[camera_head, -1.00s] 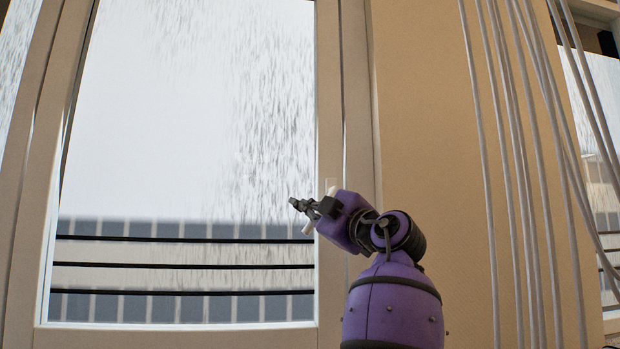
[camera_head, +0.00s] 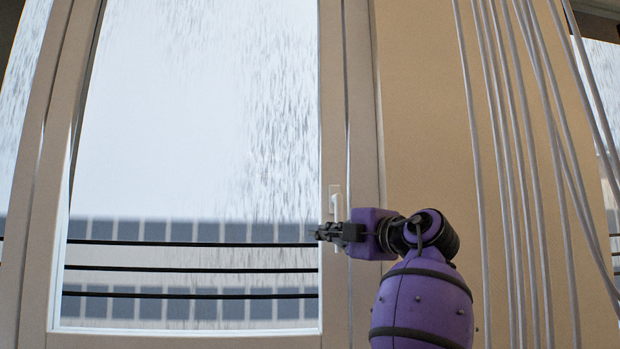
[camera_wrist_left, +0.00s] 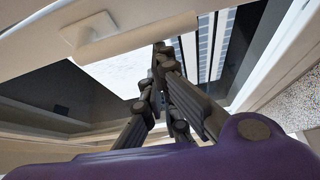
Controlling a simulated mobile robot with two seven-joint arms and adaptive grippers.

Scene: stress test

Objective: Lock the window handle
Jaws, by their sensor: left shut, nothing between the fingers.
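The white window handle (camera_head: 338,206) is on the right side frame of the large window. It points nearly straight down from its plate, and its middle is hidden behind my left gripper. In the left wrist view the handle's white base (camera_wrist_left: 92,36) is at the upper left, and part of the handle seems to run right from it. My left gripper (camera_head: 314,233) is shut and empty. It points left across the handle, its tips over the pane's right edge; whether it touches the handle I cannot tell. My right gripper is not in view.
The window frame (camera_head: 362,130) runs down right of the pane (camera_head: 190,120). Several pale cords (camera_head: 497,150) hang before the tan wall (camera_head: 420,90) at the right. Dark horizontal bars (camera_head: 190,269) show beyond the glass. The space left of my gripper is clear.

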